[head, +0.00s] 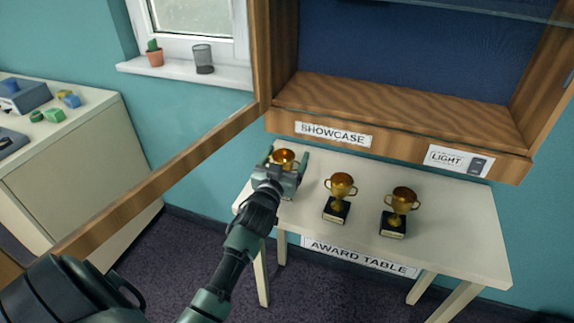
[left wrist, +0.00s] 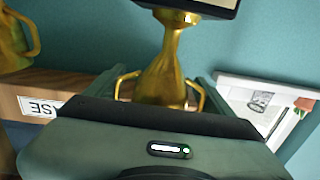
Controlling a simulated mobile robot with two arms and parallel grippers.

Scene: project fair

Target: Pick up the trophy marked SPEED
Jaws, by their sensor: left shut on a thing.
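A gold trophy cup (head: 284,155) at the left end of the award table (head: 455,235) is between the fingers of my left gripper (head: 287,162), which is shut on it. In the left wrist view this trophy (left wrist: 168,62) appears upside down, with a finger at each side of its cup and its dark base at the top edge. My gripper hides its base in the head view, so I cannot tell whether it touches the table. A middle trophy (head: 340,187) and a right trophy (head: 401,201) stand upright on black bases. Their plate words are too small to read.
An open wooden showcase (head: 400,107) hangs above the table, labelled SHOWCASE. Its open door frame (head: 165,172) reaches across the left, near my arm. A LIGHT switch plate (head: 460,161) is at the showcase's right. A cabinet (head: 85,150) stands left.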

